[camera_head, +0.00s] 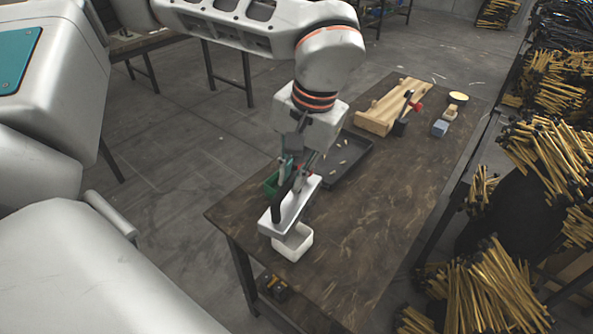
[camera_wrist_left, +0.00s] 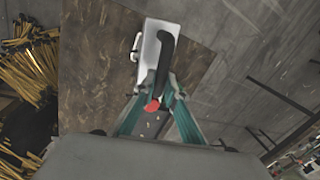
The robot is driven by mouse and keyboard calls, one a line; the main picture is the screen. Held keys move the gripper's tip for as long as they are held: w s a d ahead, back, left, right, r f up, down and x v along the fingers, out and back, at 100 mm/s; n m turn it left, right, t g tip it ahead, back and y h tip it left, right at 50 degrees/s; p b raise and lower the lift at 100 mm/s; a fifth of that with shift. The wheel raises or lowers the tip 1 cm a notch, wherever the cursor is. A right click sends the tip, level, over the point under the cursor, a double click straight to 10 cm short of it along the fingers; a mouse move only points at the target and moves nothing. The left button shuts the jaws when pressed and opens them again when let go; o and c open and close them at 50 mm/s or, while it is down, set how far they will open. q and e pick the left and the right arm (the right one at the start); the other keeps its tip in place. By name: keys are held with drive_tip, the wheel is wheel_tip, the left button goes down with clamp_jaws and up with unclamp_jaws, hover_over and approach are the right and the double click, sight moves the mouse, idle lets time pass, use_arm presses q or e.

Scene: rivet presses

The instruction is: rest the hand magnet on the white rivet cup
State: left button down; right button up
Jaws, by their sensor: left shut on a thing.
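The hand magnet (camera_head: 303,200) is a pale rectangular bar with a black handle and a red part. My left gripper (camera_head: 291,177) is shut on its handle from above. The magnet also shows in the left wrist view (camera_wrist_left: 152,50), beyond the teal fingers of my left gripper (camera_wrist_left: 159,90). The white rivet cup (camera_head: 297,246) stands on the table near its front edge. The magnet's near end is over the cup and hides part of its opening. I cannot tell whether they touch. In the left wrist view only a bit of the cup's rim (camera_wrist_left: 135,47) shows beside the magnet.
The table's right side is clear.

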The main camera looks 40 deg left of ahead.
sight(292, 201)
use_arm(q)
drive_tip(key=shift+s+r, duration=0.15)
drive_tip(key=shift+f+p, duration=0.25)
drive_tip(key=shift+p, duration=0.15)
drive_tip(key=shift+s+f, duration=0.15)
drive_tip(key=shift+f, duration=0.25)
drive_tip(key=shift+b+x, duration=0.4)
drive_tip(key=shift+x, duration=0.45)
drive_tip(key=shift+d+f+b, duration=0.25)
drive_tip(key=shift+f+b, duration=0.05)
drive_tip(key=shift+f, duration=0.7)
drive_tip(key=shift+x, duration=0.75)
drive_tip(key=shift+d+f+b, duration=0.15)
drive_tip(key=shift+f+b, duration=0.35)
drive_tip(key=shift+f, duration=0.65)
use_arm(e)
drive_tip(key=shift+s+d+f, duration=0.2)
drive_tip(key=shift+d+f, duration=0.05)
drive_tip(key=shift+f, duration=0.5)
